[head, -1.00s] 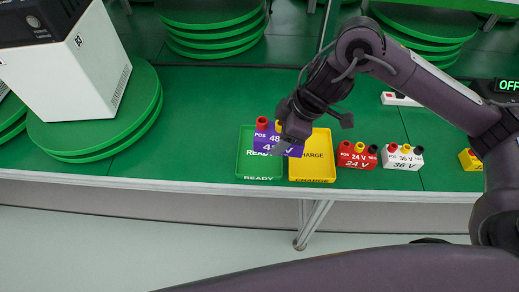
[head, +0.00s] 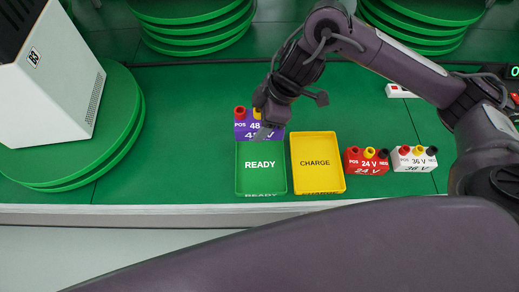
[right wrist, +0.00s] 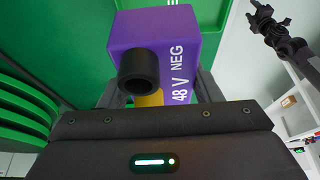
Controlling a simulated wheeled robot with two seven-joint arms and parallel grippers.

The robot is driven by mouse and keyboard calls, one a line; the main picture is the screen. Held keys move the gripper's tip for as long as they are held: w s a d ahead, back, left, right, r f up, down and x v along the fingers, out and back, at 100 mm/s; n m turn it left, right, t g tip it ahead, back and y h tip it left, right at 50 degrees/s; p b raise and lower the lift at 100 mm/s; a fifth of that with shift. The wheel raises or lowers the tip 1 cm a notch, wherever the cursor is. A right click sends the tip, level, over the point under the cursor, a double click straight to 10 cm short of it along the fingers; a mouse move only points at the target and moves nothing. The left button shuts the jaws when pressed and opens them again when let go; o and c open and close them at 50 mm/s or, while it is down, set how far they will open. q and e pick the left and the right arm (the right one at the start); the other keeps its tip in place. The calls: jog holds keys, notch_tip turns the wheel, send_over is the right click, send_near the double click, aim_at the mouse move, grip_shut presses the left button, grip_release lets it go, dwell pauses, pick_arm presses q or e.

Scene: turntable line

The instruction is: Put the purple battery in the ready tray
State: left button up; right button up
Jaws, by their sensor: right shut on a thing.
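The purple 48 V battery (head: 242,133), with a red post at its left, is held in my right gripper (head: 268,124). In the head view it shows at the far edge of the green READY tray (head: 244,185); its height above the table is unclear. The READY tray looks empty. In the right wrist view the battery (right wrist: 152,32) sits between the fingers, its black NEG post towards the camera. What looks like my left gripper (right wrist: 270,25) shows at the top right of that view, too small to judge its jaws.
The yellow CHARGE tray (head: 318,186) stands right of the READY tray and looks empty. A red 24 V battery (head: 367,166) and a white 36 V battery (head: 415,163) stand farther right. A green turntable (head: 125,130) bearing a white box (head: 50,90) is at left.

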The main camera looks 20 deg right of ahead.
notch_tip(320, 180, down, 5)
jog(key=shift+r, duration=0.15)
jog(key=f, duration=0.4)
jog(key=shift+w+f, duration=0.15)
jog(key=shift+w, duration=0.05)
jog(key=shift+f, duration=0.55)
notch_tip(320, 180, down, 3)
jog(key=shift+f, duration=0.15)
pick_arm(q)
jog(key=shift+w+f, duration=0.25)
pick_arm(e)
jog(key=shift+f, duration=0.2)
jog(key=shift+f, duration=0.1)
jog(key=o, duration=1.5)
jog(key=shift+s, duration=0.1)
jog(key=shift+c, duration=0.2)
